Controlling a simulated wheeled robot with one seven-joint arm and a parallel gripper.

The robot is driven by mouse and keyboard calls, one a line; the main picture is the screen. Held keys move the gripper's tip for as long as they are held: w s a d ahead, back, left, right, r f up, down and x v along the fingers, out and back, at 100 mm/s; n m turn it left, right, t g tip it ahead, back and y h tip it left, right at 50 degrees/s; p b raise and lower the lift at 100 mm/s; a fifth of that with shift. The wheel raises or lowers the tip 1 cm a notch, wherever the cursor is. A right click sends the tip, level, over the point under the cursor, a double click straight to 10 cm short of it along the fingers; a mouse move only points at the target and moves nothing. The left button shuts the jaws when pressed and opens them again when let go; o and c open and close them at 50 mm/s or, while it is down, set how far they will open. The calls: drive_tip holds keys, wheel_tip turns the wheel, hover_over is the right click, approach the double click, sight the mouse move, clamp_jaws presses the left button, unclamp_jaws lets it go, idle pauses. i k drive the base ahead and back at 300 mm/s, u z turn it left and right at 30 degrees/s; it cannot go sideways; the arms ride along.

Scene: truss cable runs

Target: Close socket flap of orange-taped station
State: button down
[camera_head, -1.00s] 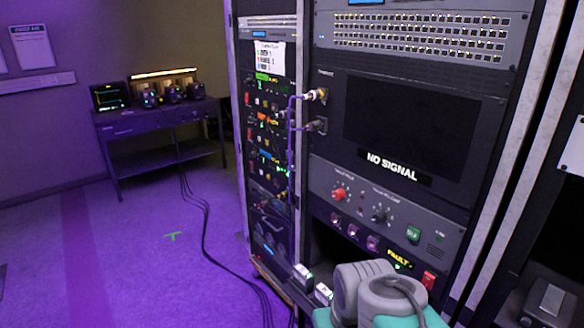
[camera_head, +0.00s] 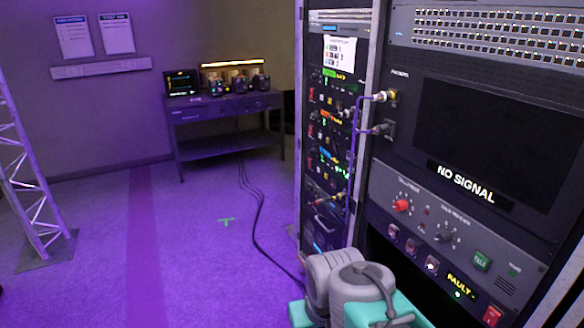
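The narrow equipment rack (camera_head: 330,45) at centre right holds stacked panels with coloured tape strips. The strip that looks orange (camera_head: 331,118) is about halfway up, between a green strip (camera_head: 338,75) above and a blue one (camera_head: 328,155) below. Small sockets and plugs sit around these strips. A socket flap is too small to make out, so I cannot tell whether it is open or shut. My folded grey and teal arm shows at the bottom, in front of the rack's base. My gripper is not in view.
A big rack with a NO SIGNAL screen (camera_head: 480,140) stands at right; a purple cable (camera_head: 356,130) runs beside it. A desk (camera_head: 225,112) with devices is at the back. Black cables (camera_head: 258,210) lie on the floor. A truss (camera_head: 28,190) stands left. The left-centre floor is clear.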

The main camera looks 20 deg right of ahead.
sight(347, 166)
drive_tip(key=u, duration=0.75)
drive_tip(key=i, duration=1.25)
drive_tip(key=z, duration=0.1)
